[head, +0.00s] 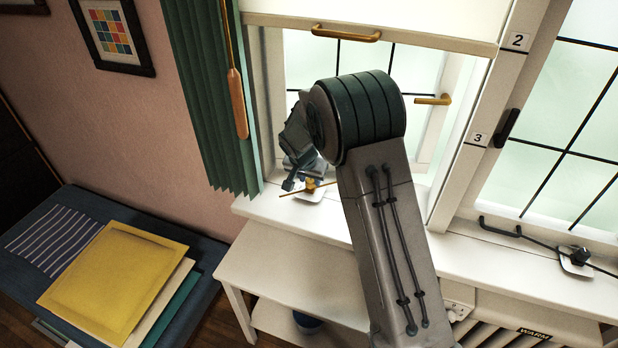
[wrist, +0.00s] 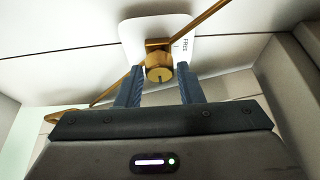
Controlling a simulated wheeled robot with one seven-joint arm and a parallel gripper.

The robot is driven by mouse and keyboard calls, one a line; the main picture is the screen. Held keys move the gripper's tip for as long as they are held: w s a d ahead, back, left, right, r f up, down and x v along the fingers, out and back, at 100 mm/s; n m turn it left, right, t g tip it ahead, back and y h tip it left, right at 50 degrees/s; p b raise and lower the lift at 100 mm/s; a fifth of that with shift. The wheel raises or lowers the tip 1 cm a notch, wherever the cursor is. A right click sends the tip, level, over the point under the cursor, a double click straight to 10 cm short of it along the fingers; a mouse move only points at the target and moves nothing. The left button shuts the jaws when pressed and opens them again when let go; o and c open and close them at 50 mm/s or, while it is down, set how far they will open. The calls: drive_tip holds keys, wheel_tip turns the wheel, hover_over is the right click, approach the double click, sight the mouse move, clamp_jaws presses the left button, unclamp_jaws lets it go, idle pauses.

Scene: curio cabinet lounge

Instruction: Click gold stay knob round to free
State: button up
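The gold stay knob (wrist: 159,72) sits in a gold clamp on a white plate (wrist: 185,25) in the wrist view. The word FREE is printed on the plate, right of the knob. A gold stay bar (wrist: 205,18) runs diagonally through the clamp. My gripper (wrist: 160,82) has one finger on each side of the knob, with what look like narrow gaps; it is open and contact is not clear. In the head view, my gripper (head: 291,184) is at the sill beside the gold knob (head: 310,184), which is small and partly hidden.
A wooden cord pull (head: 237,104) hangs beside the green curtain (head: 205,90), left of my arm. The gold window handle (head: 433,100) is right of it. A second, dark stay knob (head: 580,255) is on the right sill. A white table (head: 290,265) stands below.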

drive_tip(key=c, duration=0.5)
drive_tip(key=shift+n+b, duration=0.3)
drive_tip(key=n, duration=0.1)
drive_tip(key=n+y+b, duration=0.1)
drive_tip(key=shift+d+n, duration=0.2)
drive_tip(key=shift+n, duration=0.2)
drive_tip(key=n+y, duration=0.1)
drive_tip(key=n, duration=0.2)
drive_tip(key=shift+d+r+y, duration=0.1)
drive_tip(key=shift+y, duration=0.3)
drive_tip(key=n+y+p, duration=0.1)
drive_tip(key=n, duration=0.2)
drive_tip(key=n+y+p, duration=0.1)
drive_tip(key=n, duration=0.2)
drive_tip(key=shift+w+d+g, duration=0.1)
drive_tip(key=shift+g, duration=0.2)
drive_tip(key=n+g, duration=0.1)
drive_tip(key=n, duration=0.1)
drive_tip(key=n+y+p, duration=0.1)
drive_tip(key=n, duration=0.2)
drive_tip(key=shift+g, duration=0.4)
drive_tip(key=shift+n, duration=0.4)
